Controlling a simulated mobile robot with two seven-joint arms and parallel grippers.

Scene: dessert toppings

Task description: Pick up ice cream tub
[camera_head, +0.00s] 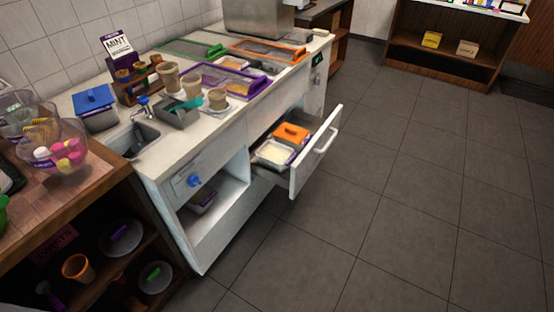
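An open drawer (318,165) sticks out from the white counter. In it stands a pale open tub (264,160) with cream-coloured contents, which looks like an ice cream tub. Behind it in the same drawer is an orange lid or orange-topped tub (290,132). A purple edge shows between the two. A further small container (203,199), partly in shadow, stands in the open cabinet below the counter. I cannot tell which tub the task names. Neither of my grippers is in view.
The counter (228,125) holds cups, a grey caddy (177,114), a blue-lidded box (94,101), a sink and coloured-framed topping wells. A wooden shelf unit (75,205) with glass bowls is at left. Tiled floor (400,170) right of the drawer is clear.

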